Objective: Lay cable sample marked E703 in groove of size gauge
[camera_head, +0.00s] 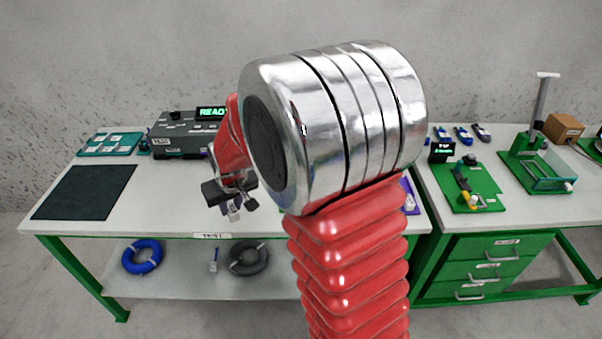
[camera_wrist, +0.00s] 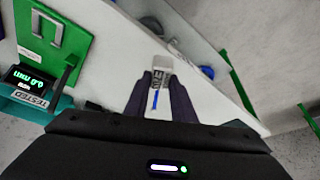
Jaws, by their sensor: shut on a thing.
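My gripper (camera_head: 231,190) hangs over the front part of the left table, and its dark fingers also show in the wrist view (camera_wrist: 160,98). They are shut on the cable sample (camera_wrist: 154,100), a short blue piece with a white tag whose marking looks like E703. In the head view a small white bit shows below the fingers. I cannot tell for certain which is the size gauge; no groove shows clearly.
A grey tester reading READY (camera_head: 190,133), a teal tray (camera_head: 110,143) and a black mat (camera_head: 85,192) are on the left table. Blue (camera_head: 142,257) and grey (camera_head: 249,258) coils lie on the shelf below. Green fixtures (camera_head: 468,186) stand on the right table. My arm hides the middle.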

